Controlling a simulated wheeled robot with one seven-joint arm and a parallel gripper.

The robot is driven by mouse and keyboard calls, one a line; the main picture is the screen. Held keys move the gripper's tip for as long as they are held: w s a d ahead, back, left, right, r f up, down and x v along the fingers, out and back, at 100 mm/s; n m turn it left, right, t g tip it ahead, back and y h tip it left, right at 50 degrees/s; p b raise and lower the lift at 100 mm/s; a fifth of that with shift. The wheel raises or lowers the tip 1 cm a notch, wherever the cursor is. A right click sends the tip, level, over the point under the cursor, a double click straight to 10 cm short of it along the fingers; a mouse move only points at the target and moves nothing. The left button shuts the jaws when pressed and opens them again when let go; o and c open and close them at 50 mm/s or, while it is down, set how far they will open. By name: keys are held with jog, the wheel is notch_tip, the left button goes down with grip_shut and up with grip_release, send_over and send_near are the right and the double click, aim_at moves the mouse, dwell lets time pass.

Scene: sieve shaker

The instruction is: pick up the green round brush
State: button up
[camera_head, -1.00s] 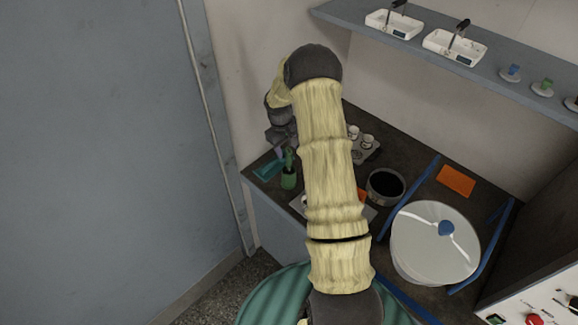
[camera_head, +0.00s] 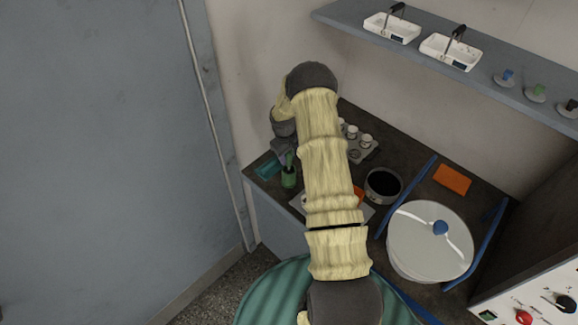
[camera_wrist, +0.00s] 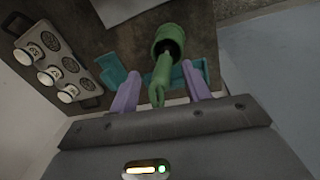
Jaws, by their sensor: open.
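The green round brush (camera_wrist: 159,78) stands in a green cup (camera_wrist: 167,42), with its handle pointing up towards my gripper. In the head view the brush (camera_head: 290,159) rises from the cup (camera_head: 289,179) near the bench's left end. My gripper (camera_wrist: 161,86) is open, with one lilac finger on each side of the brush handle. I see gaps between handle and fingers, and neither clearly touches it. The brush's lower end is hidden inside the cup. In the head view my arm hides part of the gripper.
A teal tray (camera_wrist: 113,75) lies beside the cup. A grey rack (camera_wrist: 33,18) with several white-topped jars stands close by. A dark-filled round pan (camera_head: 383,186) and a large white lidded drum (camera_head: 430,258) are further right. A wall borders the bench's left end.

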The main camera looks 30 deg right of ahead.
grip_shut()
dwell(0.3)
jog(key=shift+r, duration=0.1)
jog(key=shift+r+b, duration=0.45)
jog(key=shift+r, duration=0.15)
notch_tip(320, 180, up, 8)
jog(key=b, duration=0.3)
jog(key=shift+d, duration=0.1)
jog(key=shift+r, duration=0.3)
jog(key=shift+a, duration=0.2)
